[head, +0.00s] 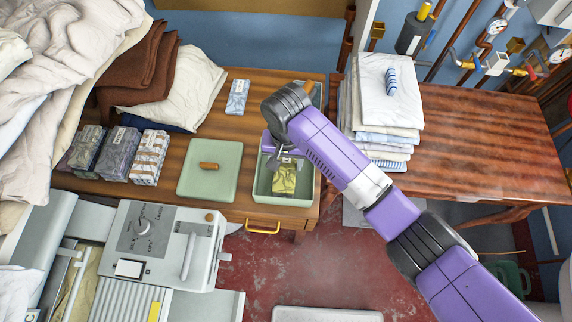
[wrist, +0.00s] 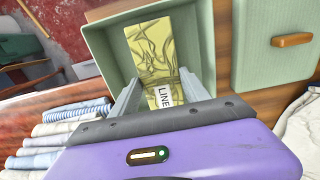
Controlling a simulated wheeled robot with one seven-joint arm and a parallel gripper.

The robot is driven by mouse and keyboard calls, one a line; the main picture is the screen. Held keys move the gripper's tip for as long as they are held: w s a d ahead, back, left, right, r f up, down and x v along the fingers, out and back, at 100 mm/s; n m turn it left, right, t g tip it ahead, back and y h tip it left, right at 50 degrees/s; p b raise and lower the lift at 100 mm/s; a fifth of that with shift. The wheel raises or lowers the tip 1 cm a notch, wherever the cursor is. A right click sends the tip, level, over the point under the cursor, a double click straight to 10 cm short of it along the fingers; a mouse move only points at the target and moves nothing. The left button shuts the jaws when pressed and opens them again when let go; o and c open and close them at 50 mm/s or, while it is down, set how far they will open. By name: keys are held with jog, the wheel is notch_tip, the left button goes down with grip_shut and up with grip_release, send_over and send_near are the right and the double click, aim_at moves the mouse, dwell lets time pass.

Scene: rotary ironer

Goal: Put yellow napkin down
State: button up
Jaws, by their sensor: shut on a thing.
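The yellow napkin (head: 284,180) is a folded, box-shaped bundle with a dark wavy pattern. In the wrist view the yellow napkin (wrist: 152,50) carries a white label reading "LINE". My gripper (head: 285,158) is shut on its near end, with one finger on each side in the wrist view (wrist: 163,92). The napkin is inside the outline of the open green box (head: 262,188) on the wooden table. I cannot tell whether it touches the box floor. My arm hides the back part of the box.
The green lid (head: 207,184) with a brown handle lies left of the box. Patterned bundles (head: 150,157) stand farther left, and another bundle (head: 237,97) lies behind. Folded linens (head: 388,100) are stacked on the right table. The ironer (head: 150,240) stands at front left.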

aim_at(286, 165)
jog(key=shift+f, duration=1.55)
jog(key=shift+f, duration=0.1)
jog(key=o, duration=1.3)
notch_tip(286, 165, up, 12)
jog(key=shift+r+b, duration=0.1)
jog(key=shift+b, duration=0.7)
